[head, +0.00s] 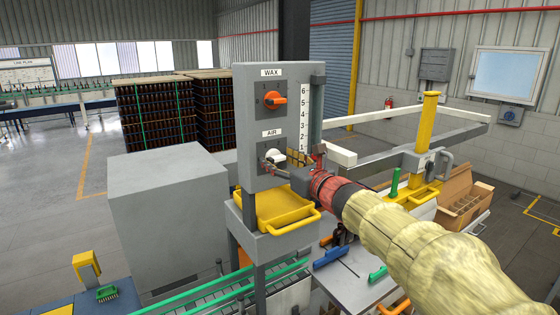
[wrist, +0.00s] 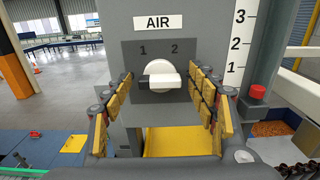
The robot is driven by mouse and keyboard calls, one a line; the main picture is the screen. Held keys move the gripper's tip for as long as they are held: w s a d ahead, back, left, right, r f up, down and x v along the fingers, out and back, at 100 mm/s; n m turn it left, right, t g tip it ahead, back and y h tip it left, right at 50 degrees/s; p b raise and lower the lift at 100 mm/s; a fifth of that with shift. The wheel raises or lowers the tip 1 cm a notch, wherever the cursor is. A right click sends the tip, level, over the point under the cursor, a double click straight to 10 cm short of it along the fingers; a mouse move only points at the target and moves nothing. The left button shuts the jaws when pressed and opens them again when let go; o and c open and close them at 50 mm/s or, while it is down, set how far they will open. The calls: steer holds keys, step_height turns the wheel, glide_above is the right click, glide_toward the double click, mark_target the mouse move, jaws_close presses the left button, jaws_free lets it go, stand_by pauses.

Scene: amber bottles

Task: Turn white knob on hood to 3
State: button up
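The white knob (wrist: 159,73) sits on a dark plate under the AIR label in the wrist view.
An orange knob (head: 275,100) under the WAX label sits above. A vertical number scale (head: 304,115) runs along the panel's right side. A yellow tray (head: 275,208) juts out below. A grey cabinet (head: 165,225) stands at left. A red cap (wrist: 257,92) is at right.

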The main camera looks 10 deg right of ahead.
steer(key=shift+c, duration=1.2)
steer(key=c, duration=0.8)
steer(key=shift+c, duration=0.2)
